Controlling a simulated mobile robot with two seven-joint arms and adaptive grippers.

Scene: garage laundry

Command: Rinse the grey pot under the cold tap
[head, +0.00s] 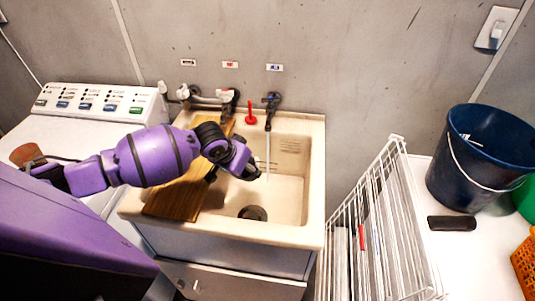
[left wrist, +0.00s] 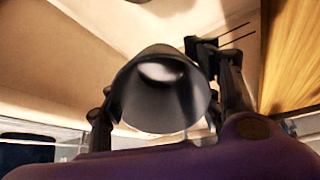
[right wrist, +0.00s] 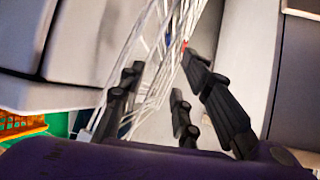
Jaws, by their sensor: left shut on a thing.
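My left gripper (head: 243,168) is over the sink (head: 315,190), close to the tap at the right (head: 270,108). In the left wrist view it is shut on the grey pot (left wrist: 160,100), a dark grey tapered vessel between the fingers. The pot is mostly hidden by the gripper in the head view. A thin stream of water (head: 268,150) falls from the right tap, beside the gripper; I cannot tell whether it meets the pot. My right gripper (right wrist: 160,105) is open and empty in the right wrist view and is out of the head view.
A wooden board (head: 175,203) lies across the sink's left side. Another tap (head: 215,98) and a red object (head: 250,116) are at the back. A white wire rack (head: 385,220) stands right of the sink. A blue bucket (head: 465,165) and dark object (head: 452,223) are farther right.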

